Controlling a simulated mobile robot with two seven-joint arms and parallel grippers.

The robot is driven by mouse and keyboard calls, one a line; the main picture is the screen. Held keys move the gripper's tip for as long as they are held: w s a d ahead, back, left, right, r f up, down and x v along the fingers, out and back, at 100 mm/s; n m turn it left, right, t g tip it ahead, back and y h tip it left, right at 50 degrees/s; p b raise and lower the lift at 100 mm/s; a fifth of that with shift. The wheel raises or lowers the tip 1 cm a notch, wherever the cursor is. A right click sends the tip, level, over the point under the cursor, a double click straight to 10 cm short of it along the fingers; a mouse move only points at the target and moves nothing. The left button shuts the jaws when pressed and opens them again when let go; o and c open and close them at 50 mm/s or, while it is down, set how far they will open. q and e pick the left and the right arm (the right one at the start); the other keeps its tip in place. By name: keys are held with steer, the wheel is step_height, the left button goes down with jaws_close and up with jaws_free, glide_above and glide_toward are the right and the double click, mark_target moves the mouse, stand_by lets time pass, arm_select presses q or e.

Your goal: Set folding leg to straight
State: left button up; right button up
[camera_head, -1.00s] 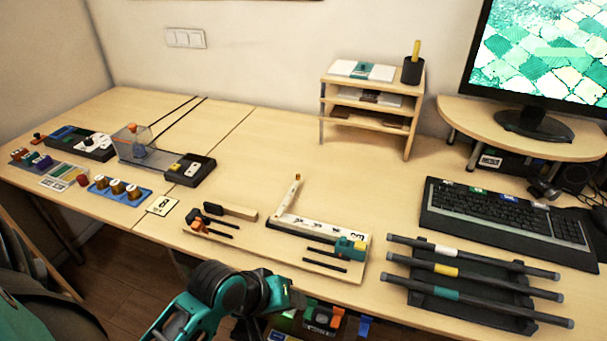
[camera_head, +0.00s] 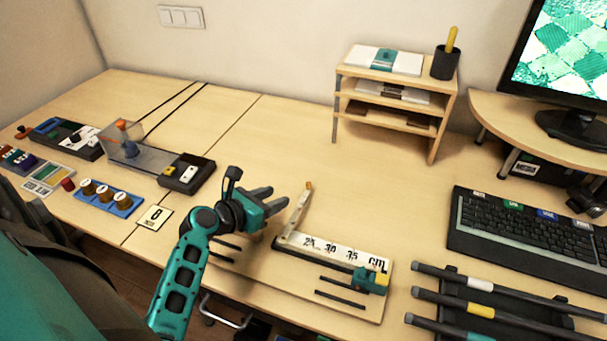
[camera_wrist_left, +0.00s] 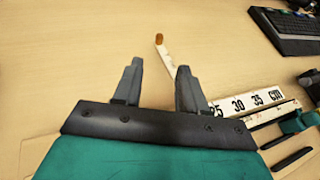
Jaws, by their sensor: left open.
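The folding leg (camera_head: 299,211) is a short pale bar with an orange tip. It rises at an angle from the left end of the white ruler (camera_head: 333,251), which is marked 25, 30, 35 cm and lies on a wooden board. In the left wrist view the leg (camera_wrist_left: 166,58) shows beyond the fingers, and the ruler (camera_wrist_left: 245,104) lies to the right. My left gripper (camera_head: 277,196) is open and empty, just left of the leg and apart from it. It hides part of the board's left side. My right gripper is not in view.
A rack of black bars (camera_head: 480,310) stands right of the board. A wooden shelf (camera_head: 395,85) stands behind. The table behind the leg is clear.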

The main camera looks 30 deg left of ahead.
mark_target(307, 184)
arm_select(q)
steer(key=shift+w+a, duration=0.1)
steer(key=shift+w, duration=0.1)
steer(key=shift+w+f, duration=0.1)
steer(key=shift+w, duration=0.2)
steer(key=b+x, duration=0.3)
steer(key=x, duration=0.7)
steer(key=shift+w+f, duration=0.2)
steer(key=shift+w+d+f, duration=0.2)
steer(key=shift+w, duration=0.45)
jaws_close()
